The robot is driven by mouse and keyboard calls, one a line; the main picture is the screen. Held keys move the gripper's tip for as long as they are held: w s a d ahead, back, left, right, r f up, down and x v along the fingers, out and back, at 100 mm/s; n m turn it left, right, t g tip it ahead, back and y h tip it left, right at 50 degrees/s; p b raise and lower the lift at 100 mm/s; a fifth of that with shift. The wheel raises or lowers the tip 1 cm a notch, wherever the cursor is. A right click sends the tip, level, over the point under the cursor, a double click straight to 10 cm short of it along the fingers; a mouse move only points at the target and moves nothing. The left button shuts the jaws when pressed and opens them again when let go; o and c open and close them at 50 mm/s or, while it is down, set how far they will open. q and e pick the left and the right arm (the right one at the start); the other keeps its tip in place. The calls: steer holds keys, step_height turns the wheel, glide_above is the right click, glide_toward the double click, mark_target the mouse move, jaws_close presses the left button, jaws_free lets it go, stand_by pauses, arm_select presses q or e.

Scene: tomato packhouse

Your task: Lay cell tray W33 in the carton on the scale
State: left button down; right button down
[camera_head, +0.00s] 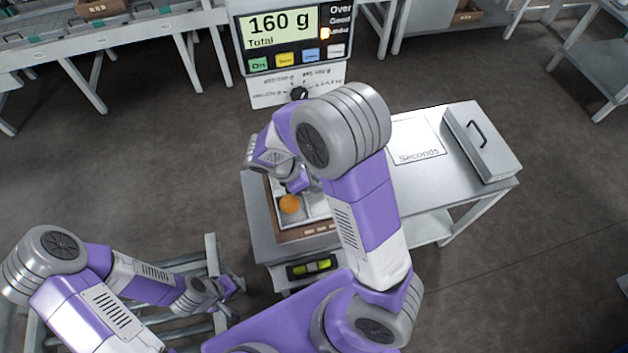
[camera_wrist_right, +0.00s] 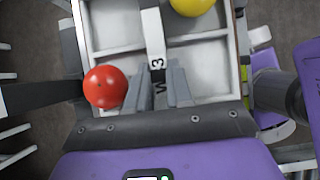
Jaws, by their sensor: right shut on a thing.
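The carton (camera_head: 305,233) is brown and sits on the scale (camera_head: 263,226); my right arm hides much of it. My right gripper (camera_wrist_right: 158,88) is shut on the white middle strip of cell tray W33 (camera_wrist_right: 118,50), whose label is partly covered. The tray has white walled cells and also shows in the head view (camera_head: 318,207), at the carton; I cannot tell whether it rests on the bottom. The wrist view shows a red tomato (camera_wrist_right: 106,87) and a yellow tomato (camera_wrist_right: 192,4). The head view shows an orange-looking one (camera_head: 290,203). My left gripper (camera_head: 236,288) is low at the left, away from the carton.
The scale display (camera_head: 284,24) reads 160 g Total, with an orange light lit. A level vial (camera_head: 311,266) is on the scale's front. To the right are a sheet marked Seconds (camera_head: 417,141) and a grey lidded box (camera_head: 482,143) on the bench. A grey rack (camera_head: 212,255) stands by my left gripper.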

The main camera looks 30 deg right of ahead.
mark_target(314, 195)
steer(key=shift+f+b, duration=2.2)
steer(key=shift+f, duration=1.3)
steer(key=shift+f+b, duration=0.35)
steer(key=shift+f, duration=0.25)
steer(key=c, duration=0.9)
jaws_free()
steer(key=shift+c, duration=0.2)
steer(key=c, duration=0.3)
step_height(314, 195, up, 8)
steer(key=p, duration=0.7)
steer(key=shift+r+p, duration=0.25)
steer(key=shift+p, duration=0.15)
steer(key=shift+f, duration=0.1)
